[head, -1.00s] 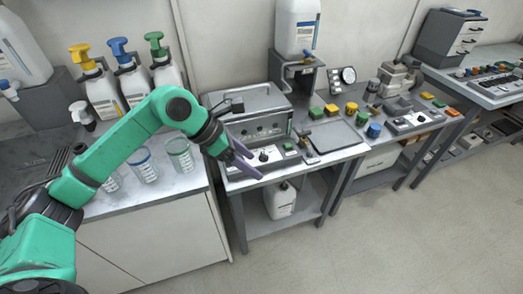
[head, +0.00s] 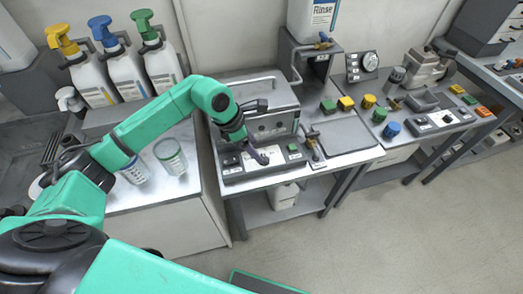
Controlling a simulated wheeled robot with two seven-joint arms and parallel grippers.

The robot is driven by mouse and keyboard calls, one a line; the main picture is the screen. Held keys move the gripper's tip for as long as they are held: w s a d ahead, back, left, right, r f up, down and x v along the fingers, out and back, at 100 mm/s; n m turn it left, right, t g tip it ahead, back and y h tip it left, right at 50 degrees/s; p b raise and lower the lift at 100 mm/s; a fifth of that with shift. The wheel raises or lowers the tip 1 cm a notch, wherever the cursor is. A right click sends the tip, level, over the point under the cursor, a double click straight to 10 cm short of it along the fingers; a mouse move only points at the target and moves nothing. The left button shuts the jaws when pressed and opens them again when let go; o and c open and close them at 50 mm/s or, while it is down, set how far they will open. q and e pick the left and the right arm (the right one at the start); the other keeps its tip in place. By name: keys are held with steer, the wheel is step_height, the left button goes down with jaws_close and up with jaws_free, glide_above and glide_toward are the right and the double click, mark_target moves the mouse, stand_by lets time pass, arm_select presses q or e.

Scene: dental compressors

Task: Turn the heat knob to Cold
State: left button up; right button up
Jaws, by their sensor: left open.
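A grey box-shaped unit (head: 275,103) stands on the metal workbench. Its low front control panel (head: 262,172) carries a dark knob (head: 231,160) at the left and a green button (head: 292,148) at the right. Labels are too small to read, so I cannot tell which control is the heat knob or where it points. My right gripper is not in view.
Green and yellow blocks (head: 346,103) and a flat grey plate (head: 346,136) lie right of the unit. Pump bottles (head: 92,75) and clear cups (head: 171,157) stand on the left counter.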

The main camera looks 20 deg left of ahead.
mark_target(264, 157)
arm_select(q)
steer(key=x, duration=0.5)
steer(key=shift+w+f+p, duration=0.15)
steer(key=shift+w+p, duration=0.1)
steer(key=shift+p, duration=0.1)
steer(key=shift+d+f, duration=0.1)
steer(key=shift+f, duration=0.05)
steer(key=shift+s, duration=0.1)
steer(key=shift+f, duration=0.1)
steer(key=shift+c, duration=0.9)
jaws_close()
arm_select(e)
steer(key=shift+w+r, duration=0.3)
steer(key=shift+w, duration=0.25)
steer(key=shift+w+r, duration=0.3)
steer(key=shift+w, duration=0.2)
